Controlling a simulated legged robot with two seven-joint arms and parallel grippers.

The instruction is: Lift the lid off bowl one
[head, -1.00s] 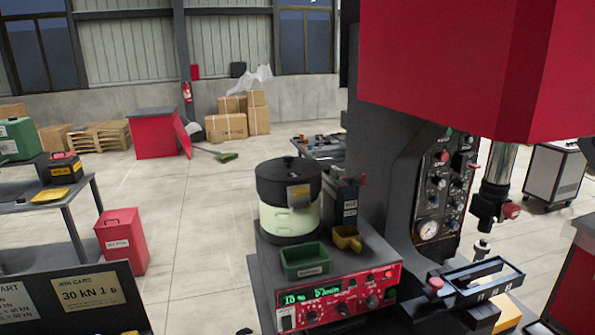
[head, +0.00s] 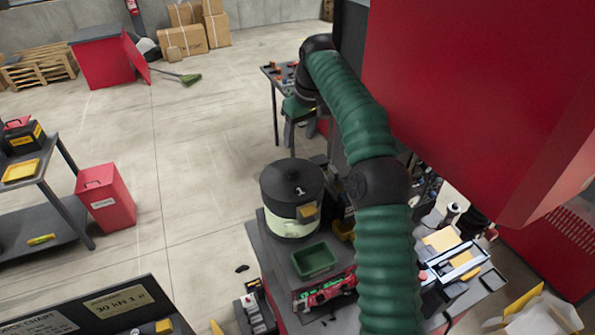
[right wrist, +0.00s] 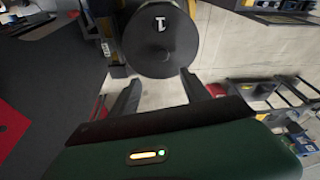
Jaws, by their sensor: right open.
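Bowl one (head: 290,224) is a pale green bowl on the red-fronted feeder unit. Its black round lid (head: 292,182), marked with a white 1, sits on top. My right arm, with green ribbed sleeves, reaches in from the bottom, and its gripper (head: 300,140) points down behind and above the lid. In the right wrist view the open fingers (right wrist: 160,80) point toward the lid (right wrist: 158,45), with nothing between them. Whether the fingertips touch the lid is unclear. My left gripper is not in view.
A green tray (head: 314,260) sits in front of the bowl, with a yellow bin (head: 343,229) to its right, partly hidden by my arm. A large red machine housing (head: 470,90) hangs at the right. A red bin (head: 105,197) stands on open floor at left.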

